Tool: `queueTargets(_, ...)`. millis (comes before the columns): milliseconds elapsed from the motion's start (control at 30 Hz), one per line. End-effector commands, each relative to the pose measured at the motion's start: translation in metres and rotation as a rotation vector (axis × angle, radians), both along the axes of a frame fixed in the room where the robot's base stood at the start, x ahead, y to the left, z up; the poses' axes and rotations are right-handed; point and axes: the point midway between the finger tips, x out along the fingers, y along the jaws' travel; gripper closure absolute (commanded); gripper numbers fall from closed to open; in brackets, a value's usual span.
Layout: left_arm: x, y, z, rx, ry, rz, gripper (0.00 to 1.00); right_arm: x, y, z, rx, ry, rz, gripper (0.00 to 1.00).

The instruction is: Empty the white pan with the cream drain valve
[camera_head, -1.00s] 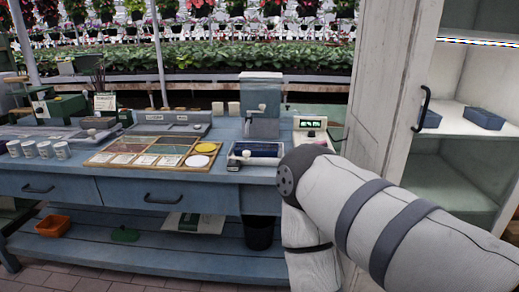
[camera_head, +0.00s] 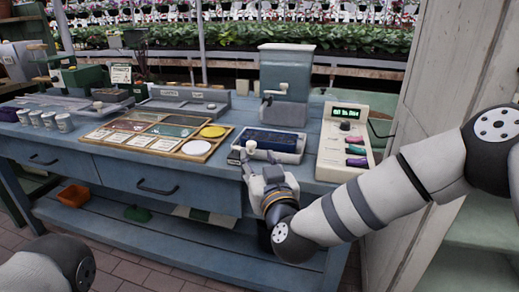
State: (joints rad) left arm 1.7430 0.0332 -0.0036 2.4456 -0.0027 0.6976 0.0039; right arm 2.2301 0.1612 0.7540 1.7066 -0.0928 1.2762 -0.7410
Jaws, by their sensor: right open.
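The white pan (camera_head: 289,157) sits on the blue workbench, below the grey hopper machine, with dark blue contents inside. A cream knob, which looks like its drain valve (camera_head: 251,147), is at the pan's front left corner. My right gripper (camera_head: 252,165) is open just in front of this knob, low over the bench's front edge. I cannot tell whether a finger touches the knob. My left gripper is out of view; only part of my left arm shows at the lower left.
A grey hopper machine (camera_head: 286,82) with a crank stands behind the pan. A cream console (camera_head: 343,147) with a lit green display and coloured buttons is to its right. A wooden sorting tray (camera_head: 197,158) lies to the left. White cups (camera_head: 65,123) stand farther left.

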Motion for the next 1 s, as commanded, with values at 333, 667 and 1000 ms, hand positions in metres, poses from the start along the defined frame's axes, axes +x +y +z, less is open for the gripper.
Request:
queueTargets(333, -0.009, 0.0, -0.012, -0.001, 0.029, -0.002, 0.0, 0.061, 0.012, -0.005, 0.0, 0.006, 0.0, 0.59)
queueTargets(667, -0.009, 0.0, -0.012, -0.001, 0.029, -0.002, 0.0, 0.064, 0.014, -0.002, -0.001, 0.005, 0.002, 0.69)
queueTargets(1000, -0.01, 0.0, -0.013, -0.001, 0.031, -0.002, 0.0, 0.066, 0.011, -0.002, 0.0, 0.001, 0.03, 1.0)
